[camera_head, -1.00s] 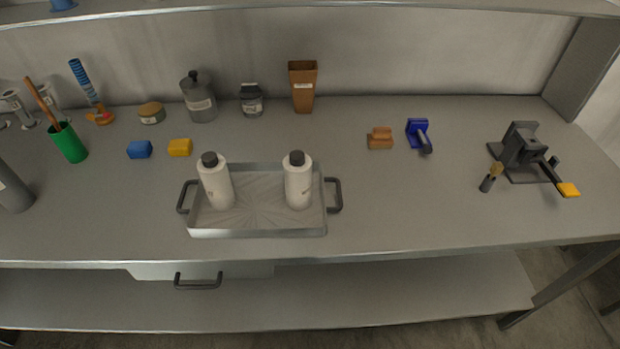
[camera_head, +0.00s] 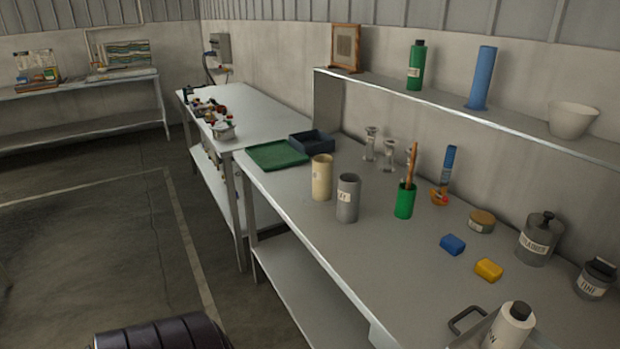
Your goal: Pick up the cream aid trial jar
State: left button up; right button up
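A cream cylindrical jar (camera_head: 321,177) with a small label stands upright on the grey workbench (camera_head: 290,210), near its left front edge. A similar grey jar (camera_head: 347,198) with a label stands just right of it, close beside it. Neither gripper shows in the head view. A dark ribbed rounded part of my own body shows at the bottom left.
Open floor (camera_head: 90,250) lies left.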

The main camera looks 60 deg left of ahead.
aim_at(323, 164)
jog(key=u, duration=1.7)
